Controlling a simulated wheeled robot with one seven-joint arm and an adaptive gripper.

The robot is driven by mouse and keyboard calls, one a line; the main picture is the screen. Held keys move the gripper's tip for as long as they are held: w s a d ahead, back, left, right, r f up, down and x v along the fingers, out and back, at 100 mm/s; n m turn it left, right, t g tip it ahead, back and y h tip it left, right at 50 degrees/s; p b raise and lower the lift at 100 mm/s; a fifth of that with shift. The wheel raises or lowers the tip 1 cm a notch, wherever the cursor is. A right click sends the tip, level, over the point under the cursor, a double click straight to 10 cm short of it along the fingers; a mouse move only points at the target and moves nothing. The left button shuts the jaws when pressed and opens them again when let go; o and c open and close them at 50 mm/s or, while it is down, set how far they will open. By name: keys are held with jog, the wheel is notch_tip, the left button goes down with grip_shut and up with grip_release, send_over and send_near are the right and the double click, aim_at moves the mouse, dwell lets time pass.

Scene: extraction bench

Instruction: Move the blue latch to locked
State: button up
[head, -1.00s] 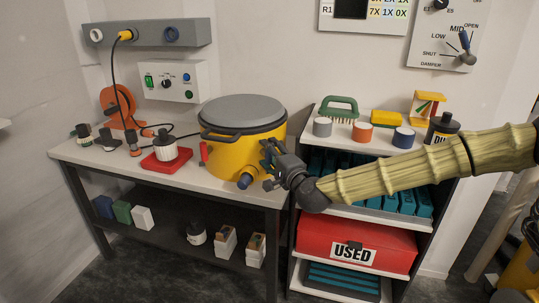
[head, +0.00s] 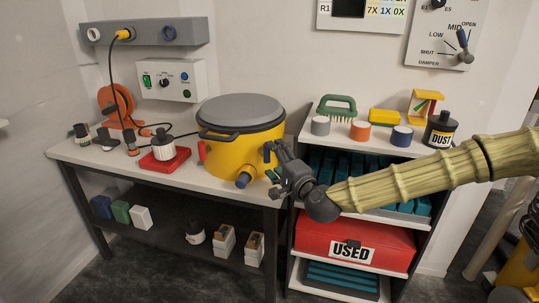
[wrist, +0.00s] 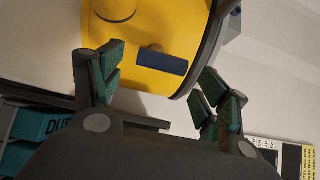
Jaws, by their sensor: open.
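The blue latch (wrist: 162,61) shows in the wrist view as a flat dark blue bar on the side of the yellow drum (wrist: 150,82), lying nearly level in that picture with a slight tilt. In the head view I cannot make the latch out; my gripper seems to cover it. The yellow drum (head: 228,158) stands on the bench with a grey lid (head: 240,108). My gripper (head: 270,163) is at the drum's right side. Its green-padded fingers (wrist: 162,72) are spread apart, with the latch seen between and beyond them. Nothing is held.
A blue-ended port (head: 243,180) sticks out of the drum's front, just left of my gripper. A red-based white filter (head: 164,150) and cables lie left of the drum.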

jog(key=v, duration=0.7)
jog(key=shift+s+d, duration=0.2)
jog(key=shift+s, duration=0.15)
jog(key=s+a+f+n+g, duration=0.25)
jog(key=s+f, duration=0.25)
jog(key=f, duration=0.7)
jog(key=s+a+f+n+g, duration=0.15)
jog(key=s+f+g, duration=0.3)
jog(key=f, duration=0.65)
jog(key=s+d+f+n+g+h, duration=0.2)
jog(key=s+d+f+n+g, duration=0.15)
jog(key=s+f, duration=0.65)
jog(key=s+d+f+n+g+h, duration=0.2)
jog(key=s+d+f, duration=0.2)
jog(key=s+f, duration=0.6)
jog(key=s+d+f+n+g+h, duration=0.3)
jog(key=s+d+f+g+h, duration=0.15)
jog(key=s+d, duration=0.85)
notch_tip(320, 180, up, 20)
jog(key=t+p, duration=0.1)
jog(key=p, duration=2)
jog(key=shift+w+a, duration=0.25)
jog(key=shift+a, duration=0.1)
jog(key=shift+r, duration=0.15)
